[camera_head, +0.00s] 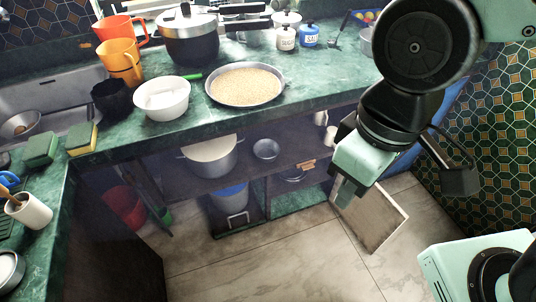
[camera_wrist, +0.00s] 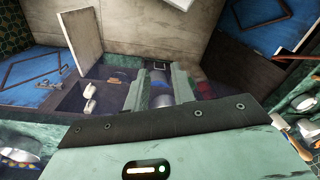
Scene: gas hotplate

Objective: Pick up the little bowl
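A small grey metal bowl (camera_head: 266,149) sits on the shelf under the green counter, right of a large pot (camera_head: 209,157). A larger white bowl (camera_head: 163,99) stands on the counter top. My gripper (camera_head: 346,192) hangs in front of the shelf, to the right of the small bowl and apart from it, pointing down. In the wrist view my gripper (camera_wrist: 157,80) has its two fingers spread with a gap between them and holds nothing. I cannot make out the small bowl clearly in the wrist view.
The counter edge (camera_head: 230,127) overhangs the shelf. A wide pan of grain (camera_head: 245,85), a pressure cooker (camera_head: 190,37) and orange jugs (camera_head: 121,57) stand on top. An open cabinet door (camera_head: 369,217) is low at right. A blue bucket (camera_head: 229,195) is below the shelf. The floor in front is clear.

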